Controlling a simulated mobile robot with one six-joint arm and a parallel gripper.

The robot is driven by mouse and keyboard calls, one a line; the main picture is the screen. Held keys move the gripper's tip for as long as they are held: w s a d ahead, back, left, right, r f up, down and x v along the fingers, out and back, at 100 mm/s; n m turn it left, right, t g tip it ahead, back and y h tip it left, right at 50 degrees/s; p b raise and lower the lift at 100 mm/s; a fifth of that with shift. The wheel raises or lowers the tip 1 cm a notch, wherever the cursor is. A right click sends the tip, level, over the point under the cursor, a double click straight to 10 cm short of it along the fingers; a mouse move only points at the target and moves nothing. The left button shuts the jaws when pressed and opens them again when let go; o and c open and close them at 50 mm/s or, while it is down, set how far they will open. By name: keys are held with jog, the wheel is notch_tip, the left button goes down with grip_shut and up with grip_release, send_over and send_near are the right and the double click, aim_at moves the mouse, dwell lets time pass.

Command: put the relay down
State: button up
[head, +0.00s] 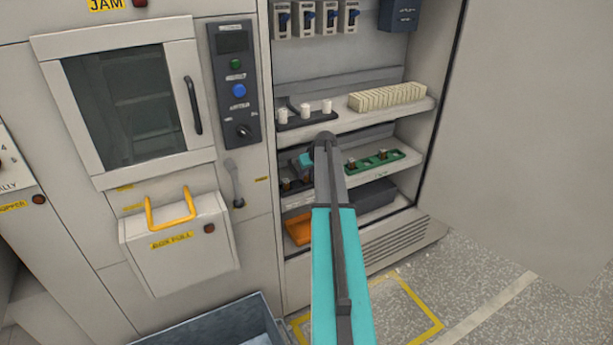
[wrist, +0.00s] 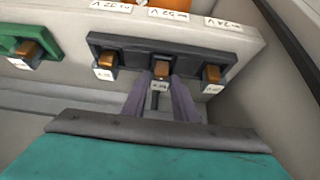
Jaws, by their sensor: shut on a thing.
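My gripper (wrist: 160,92) shows in the wrist view, with two grey-purple fingers shut on the relay (wrist: 161,69), a small orange-brown block with a pale tag below it. The relay is at the middle of a dark tray (wrist: 130,44); I cannot tell whether it touches the tray's bottom. Similar tagged brown blocks stand on either side of it, at the left (wrist: 105,60) and at the right (wrist: 211,73). In the head view my arm hides the fingers and the relay; part of the dark tray (head: 288,187) shows left of the arm.
A green tray (head: 376,160) with brown blocks lies right of the arm on the same shelf. The shelf above holds white cylinders (head: 305,110) and a row of cream plates (head: 387,96). Below are an orange bin (head: 298,229) and a dark box (head: 374,195). Cabinet walls close in the sides.

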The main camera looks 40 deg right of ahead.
jog(key=shift+f, duration=0.35)
jog(key=o, duration=1.1)
jog(key=shift+r, duration=0.1)
jog(key=shift+r, duration=0.15)
jog(key=shift+b+v, duration=1.3)
jog(key=shift+v, duration=4.65)
jog(key=shift+a, duration=0.1)
